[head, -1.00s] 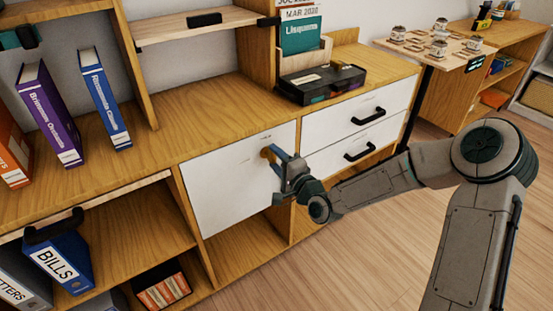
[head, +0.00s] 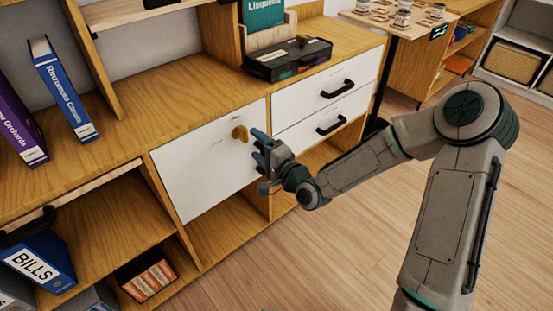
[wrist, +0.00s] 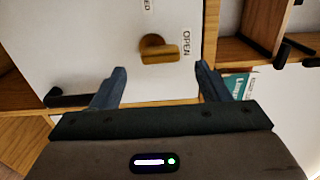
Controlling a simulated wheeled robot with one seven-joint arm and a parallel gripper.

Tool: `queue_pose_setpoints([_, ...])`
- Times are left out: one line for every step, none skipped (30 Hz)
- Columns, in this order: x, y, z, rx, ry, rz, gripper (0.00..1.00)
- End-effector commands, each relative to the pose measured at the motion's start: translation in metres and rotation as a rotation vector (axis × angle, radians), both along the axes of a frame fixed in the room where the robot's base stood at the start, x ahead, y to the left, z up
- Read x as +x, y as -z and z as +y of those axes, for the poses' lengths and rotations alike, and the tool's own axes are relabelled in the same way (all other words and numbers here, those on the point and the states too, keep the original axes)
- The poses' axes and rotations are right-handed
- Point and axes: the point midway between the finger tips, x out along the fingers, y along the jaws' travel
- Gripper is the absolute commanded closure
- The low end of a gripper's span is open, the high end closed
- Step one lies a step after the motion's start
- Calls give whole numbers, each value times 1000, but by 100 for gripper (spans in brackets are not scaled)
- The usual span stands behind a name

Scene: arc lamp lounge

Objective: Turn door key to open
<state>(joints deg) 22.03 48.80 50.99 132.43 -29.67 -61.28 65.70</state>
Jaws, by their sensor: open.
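The brass-coloured door key (head: 240,133) sits in the upper right part of the white cabinet door (head: 205,165). In the wrist view the key (wrist: 158,50) has its grip pointing right, at the printed word OPEN (wrist: 187,45). Another label, partly cut off and ending in "ED", shows at the top edge. The door looks flush with the cabinet front. My gripper (head: 262,149) is open and empty, just in front of the key and apart from it. In the wrist view the key lies beyond the gap between the two fingertips (wrist: 160,72).
Two white drawers with black handles (head: 337,90) are right of the door. A black case (head: 287,60) lies on the cabinet top. Open shelves below hold a blue BILLS binder (head: 38,262) and a box (head: 145,272). The wooden floor (head: 340,250) in front is clear.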

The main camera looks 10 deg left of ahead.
Motion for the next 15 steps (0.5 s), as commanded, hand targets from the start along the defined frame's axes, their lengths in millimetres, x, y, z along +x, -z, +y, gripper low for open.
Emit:
queue_pose_setpoints([-8,-2,-10,0,3,3,31])
queue_pose_setpoints([-13,-2,-16,-1,3,3,31])
queue_pose_setpoints([-19,-2,-24,0,3,4,31])
queue_pose_setpoints([-23,-2,-29,0,4,3,31])
queue_pose_setpoints([-28,-2,-34,0,2,4,31])
queue_pose_setpoints([-33,-2,-41,0,4,3,31])
queue_pose_setpoints([-37,-2,-45,0,3,1,31])
queue_pose_setpoints([-41,-2,-49,-1,3,2,31])
queue_pose_setpoints([-45,-2,-54,1,3,2,31])
queue_pose_setpoints([-48,-1,-57,0,2,1,31])
queue_pose_setpoints([-50,-1,-60,1,2,1,31])
queue_pose_setpoints([-53,-1,-63,1,2,1,31])
queue_pose_setpoints([-55,-1,-65,1,2,1,31])
queue_pose_setpoints([-57,-1,-67,1,1,1,31])
queue_pose_setpoints([-58,-1,-69,1,1,1,31])
